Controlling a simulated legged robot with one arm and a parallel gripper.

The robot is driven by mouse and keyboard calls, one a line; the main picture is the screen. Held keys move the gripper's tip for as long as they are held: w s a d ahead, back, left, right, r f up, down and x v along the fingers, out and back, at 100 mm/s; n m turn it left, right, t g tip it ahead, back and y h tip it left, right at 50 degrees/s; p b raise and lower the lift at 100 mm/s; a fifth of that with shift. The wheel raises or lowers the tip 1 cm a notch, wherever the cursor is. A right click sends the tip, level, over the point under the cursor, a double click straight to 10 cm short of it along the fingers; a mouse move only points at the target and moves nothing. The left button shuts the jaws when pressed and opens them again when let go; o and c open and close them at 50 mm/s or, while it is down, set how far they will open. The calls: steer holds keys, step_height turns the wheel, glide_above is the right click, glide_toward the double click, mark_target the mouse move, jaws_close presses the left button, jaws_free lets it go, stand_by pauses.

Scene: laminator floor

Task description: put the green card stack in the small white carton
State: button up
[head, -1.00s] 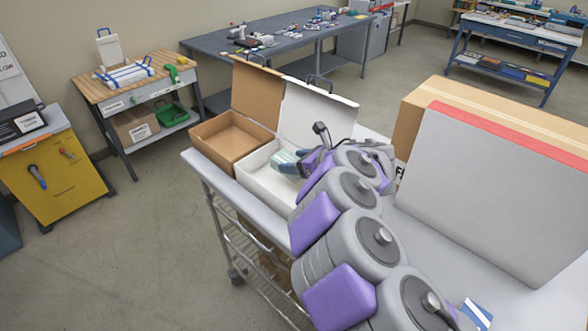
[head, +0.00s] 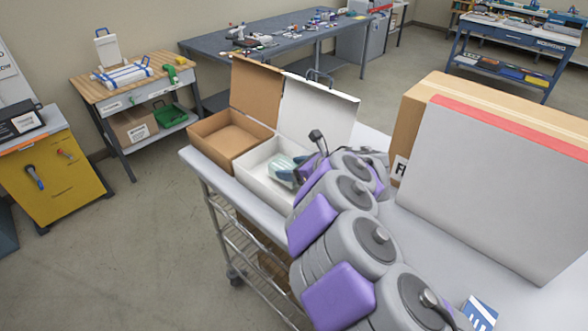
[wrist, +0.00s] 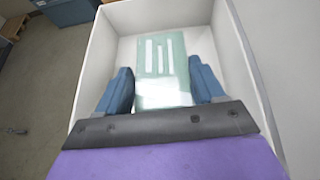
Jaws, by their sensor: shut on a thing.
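The green card stack (wrist: 162,72) is a pale green block with white bars on its top. In the wrist view it sits between the two blue fingers of my gripper (wrist: 160,88), which is shut on it. The small white carton (wrist: 237,75) surrounds the stack and fingers in that view, its walls on both sides. In the head view the white carton (head: 255,180) stands on the cart with its lid raised. There the stack (head: 284,167) and my gripper (head: 287,172) are inside its outline. I cannot tell whether the stack touches the floor.
A brown carton (head: 207,148) with a raised lid stands close beside the white one, on its left. A large box with a grey face (head: 495,190) stands on the cart (head: 193,160) at right. A blue and white card (head: 479,315) lies near the front.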

steer(key=shift+a+f, duration=0.25)
steer(key=o, duration=1)
steer(key=shift+a, duration=0.35)
steer(key=shift+o, duration=0.8)
steer(key=shift+d, duration=0.25)
steer(key=shift+d+r+p, duration=0.1)
steer(key=shift+r+p, duration=0.7)
steer(key=shift+p, duration=0.2)
steer(key=v, duration=1.1)
steer(key=shift+s+d+r+p, duration=0.2)
steer(key=shift+s+d+p, duration=0.1)
steer(key=shift+p, duration=0.1)
steer(key=shift+w, duration=0.1)
